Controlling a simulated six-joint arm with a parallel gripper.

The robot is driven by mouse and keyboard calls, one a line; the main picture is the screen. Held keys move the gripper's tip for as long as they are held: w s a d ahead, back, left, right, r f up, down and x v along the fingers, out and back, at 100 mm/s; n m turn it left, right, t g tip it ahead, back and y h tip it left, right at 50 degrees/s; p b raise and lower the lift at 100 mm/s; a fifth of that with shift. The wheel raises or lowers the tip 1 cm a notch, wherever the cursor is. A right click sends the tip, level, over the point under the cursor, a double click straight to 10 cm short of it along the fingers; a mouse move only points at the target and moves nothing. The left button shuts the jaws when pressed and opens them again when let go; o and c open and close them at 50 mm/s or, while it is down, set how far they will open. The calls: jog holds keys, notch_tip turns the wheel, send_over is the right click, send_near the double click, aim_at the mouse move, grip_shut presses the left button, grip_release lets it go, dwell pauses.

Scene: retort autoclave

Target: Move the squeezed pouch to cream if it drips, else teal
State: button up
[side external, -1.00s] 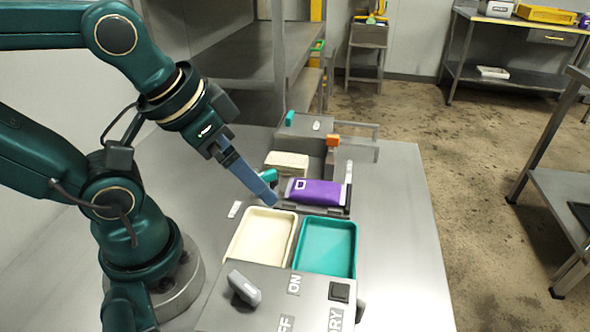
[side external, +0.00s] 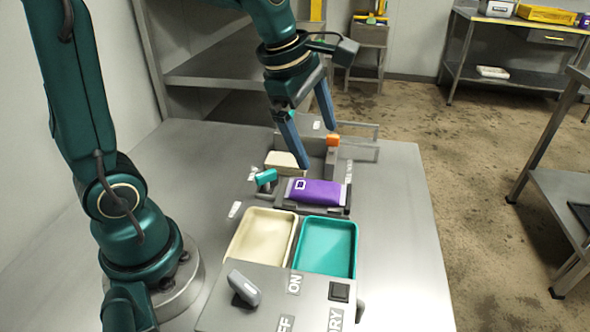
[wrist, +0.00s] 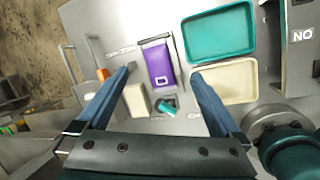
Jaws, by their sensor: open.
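The purple pouch (side external: 318,191) with a small white-outlined square lies flat on a grey rig behind the trays. It also shows in the wrist view (wrist: 157,62), framed between my fingers. The cream tray (side external: 262,236) and the teal tray (side external: 325,245) stand side by side in front of it, both empty. My gripper (side external: 318,150) is open and empty, above and behind the pouch, fingers pointing down. It does not touch the pouch. I cannot make out any drip on or under the pouch.
A cream block (side external: 286,161) and a teal-handled part (side external: 265,177) sit left of the pouch. An orange piece (side external: 333,141) stands behind it. A grey panel (side external: 275,300) with a knob and ON label is in front. The steel tabletop right of the trays is clear.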

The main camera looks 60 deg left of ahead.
notch_tip(320, 180, down, 4)
jog(key=w+a+n+g, duration=0.1)
jog(key=w+a+n, duration=0.1)
jog(key=w+n, duration=0.1)
jog(key=n+g, duration=0.1)
jog(key=g, duration=0.1)
send_over(316, 186)
jog(key=shift+h, duration=0.3)
jog(key=f, duration=0.5)
jog(key=shift+s+a+f, duration=0.1)
jog(key=shift+s+a, duration=0.15)
jog(key=shift+s, duration=0.1)
jog(key=shift+w+d+f, duration=0.1)
jog(key=shift+w+f, duration=0.05)
jog(key=shift+f, duration=1.05)
jog(key=shift+w+d+f, duration=0.1)
jog(key=shift+f, duration=1.1)
jog(key=shift+c, duration=0.3)
jog(key=c, duration=1.4)
jog(key=shift+c, duration=0.2)
jog(key=shift+r, duration=0.1)
